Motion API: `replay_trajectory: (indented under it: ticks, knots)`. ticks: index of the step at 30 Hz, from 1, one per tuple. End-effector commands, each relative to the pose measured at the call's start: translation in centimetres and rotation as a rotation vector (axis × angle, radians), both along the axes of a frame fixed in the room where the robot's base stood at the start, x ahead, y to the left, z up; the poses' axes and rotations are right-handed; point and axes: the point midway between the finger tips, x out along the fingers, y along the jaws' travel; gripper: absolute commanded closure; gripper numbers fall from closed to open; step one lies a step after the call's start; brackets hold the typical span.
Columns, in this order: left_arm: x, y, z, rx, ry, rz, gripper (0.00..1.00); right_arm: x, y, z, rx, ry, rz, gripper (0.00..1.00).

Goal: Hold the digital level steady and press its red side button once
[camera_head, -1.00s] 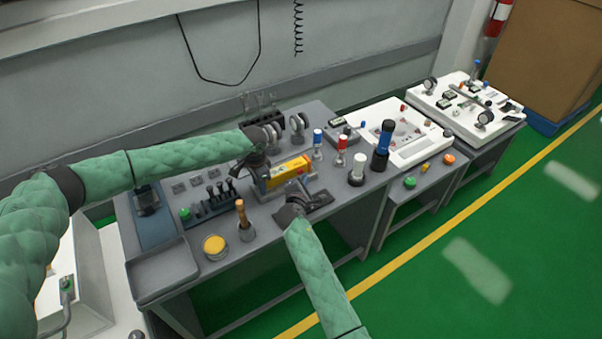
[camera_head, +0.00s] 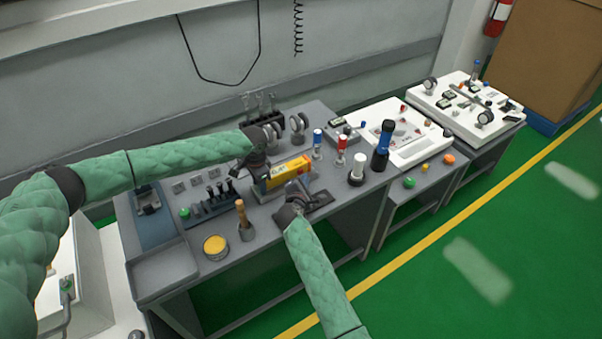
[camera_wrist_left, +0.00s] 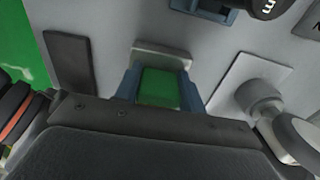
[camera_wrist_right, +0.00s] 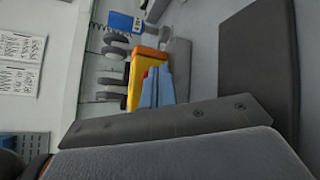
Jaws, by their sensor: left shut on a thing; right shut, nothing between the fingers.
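The digital level, a yellow and orange block (camera_head: 288,169), stands on the grey bench in the head view. My left gripper (camera_head: 258,178) is at its left end, shut on it. In the left wrist view, a green face (camera_wrist_left: 158,88) shows between the left fingers. My right gripper (camera_head: 292,199) is shut and empty, just in front of the level. In the right wrist view, the closed blue fingertips (camera_wrist_right: 158,88) are in front of the level's yellow side (camera_wrist_right: 135,80). A bit of red (camera_wrist_right: 145,73) shows beside them; contact cannot be told.
A wooden-handled tool (camera_head: 243,215) and a yellow round tin (camera_head: 215,245) stand left of my right arm. Blue and red capped bottles (camera_head: 317,145) stand right of the level. A dark flat mat (camera_head: 319,200) lies beside my right gripper. An empty grey tray (camera_head: 165,272) is at front left.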

Motion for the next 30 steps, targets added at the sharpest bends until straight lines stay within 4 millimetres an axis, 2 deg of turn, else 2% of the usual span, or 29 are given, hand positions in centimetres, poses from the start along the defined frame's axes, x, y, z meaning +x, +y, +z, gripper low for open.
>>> replay_trajectory:
  ticks: [30]
  knots:
    - [0.01, 0.0, 0.03, 0.0, 0.0, 0.0, 0.91, 0.92, 0.59, 0.08, 0.0, 0.0, 0.0, 1.0]
